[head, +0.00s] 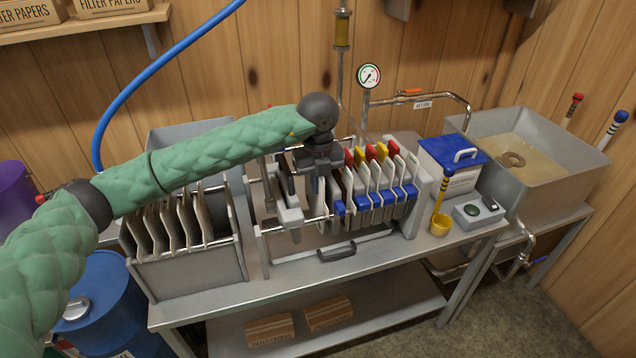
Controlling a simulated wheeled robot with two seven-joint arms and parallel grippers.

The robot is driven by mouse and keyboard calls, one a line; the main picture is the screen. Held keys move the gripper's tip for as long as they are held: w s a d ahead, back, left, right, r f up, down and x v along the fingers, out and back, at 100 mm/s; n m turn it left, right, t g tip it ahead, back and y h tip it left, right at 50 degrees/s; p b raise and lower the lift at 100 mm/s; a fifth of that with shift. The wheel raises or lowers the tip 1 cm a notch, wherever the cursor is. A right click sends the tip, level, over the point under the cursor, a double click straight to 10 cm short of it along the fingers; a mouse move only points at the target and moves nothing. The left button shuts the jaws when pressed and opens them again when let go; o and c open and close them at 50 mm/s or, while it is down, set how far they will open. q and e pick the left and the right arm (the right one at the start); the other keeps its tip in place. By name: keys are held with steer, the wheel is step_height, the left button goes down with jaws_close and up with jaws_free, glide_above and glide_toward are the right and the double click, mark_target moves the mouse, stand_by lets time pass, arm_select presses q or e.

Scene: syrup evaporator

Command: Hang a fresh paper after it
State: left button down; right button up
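The filter press (335,253) stands on the metal bench, with several pale plates (385,185) on its rails that carry blue, red and yellow tabs. A grey end block (289,218) stands at the left of its gap. Several cream sheets, seemingly filter papers (172,222), stand in an open metal rack (190,272) to the left of the press. My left gripper (314,184) points down over the gap, just left of the plates. My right gripper is not in view.
A steel pan (570,160) holds amber liquid at the far right. A blue drum (105,300) stands at the left. A blue hose (135,75) arches behind my arm.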

arm_select(q)
steer(key=shift+f, duration=0.25)
steer(key=c, duration=1.3)
jaws_free()
steer(key=shift+r, duration=0.1)
steer(key=shift+r+p, duration=0.9)
steer(key=shift+r, duration=3.05)
